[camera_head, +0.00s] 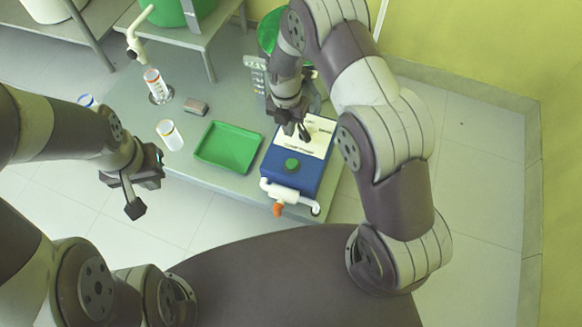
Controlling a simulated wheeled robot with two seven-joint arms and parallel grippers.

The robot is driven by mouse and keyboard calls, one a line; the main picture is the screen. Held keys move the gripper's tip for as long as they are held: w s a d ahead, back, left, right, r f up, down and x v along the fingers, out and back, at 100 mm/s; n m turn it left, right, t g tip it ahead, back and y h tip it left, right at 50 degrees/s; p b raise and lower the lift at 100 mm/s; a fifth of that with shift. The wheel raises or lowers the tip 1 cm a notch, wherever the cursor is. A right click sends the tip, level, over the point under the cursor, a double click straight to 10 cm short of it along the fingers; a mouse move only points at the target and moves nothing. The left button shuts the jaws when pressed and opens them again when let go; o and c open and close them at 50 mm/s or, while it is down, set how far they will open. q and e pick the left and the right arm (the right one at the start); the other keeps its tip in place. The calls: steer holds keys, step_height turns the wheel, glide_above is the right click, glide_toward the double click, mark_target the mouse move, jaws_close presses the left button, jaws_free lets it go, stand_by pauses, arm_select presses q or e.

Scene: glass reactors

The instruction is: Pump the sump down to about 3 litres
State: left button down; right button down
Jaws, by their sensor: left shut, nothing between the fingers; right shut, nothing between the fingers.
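A blue box (288,178) with a white labelled top panel (318,128) stands on the right part of the grey table; its lettering is too small to read. My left gripper (134,208) is shut and empty, off the table's left front edge. No liquid level is readable.
A green tray (228,148) lies left of the blue box. A white-capped jar (170,134), a small grey block (195,107) and a clear cylinder (157,86) stand on the table (225,187). A green round vessel (268,30) is partly hidden behind my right arm.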

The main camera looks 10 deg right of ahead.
mark_target(292, 162)
stand_by(0.3)
steer(key=f+b, duration=0.2)
steer(key=f, duration=0.2)
steer(key=s+f+b, duration=0.1)
steer(key=f+b, duration=0.2)
steer(key=f, duration=0.2)
steer(key=f+b, duration=0.3)
steer(key=f, duration=0.1)
steer(key=shift+s+d+f, duration=0.15)
steer(key=shift+f, duration=0.2)
steer(key=shift+f, duration=0.1)
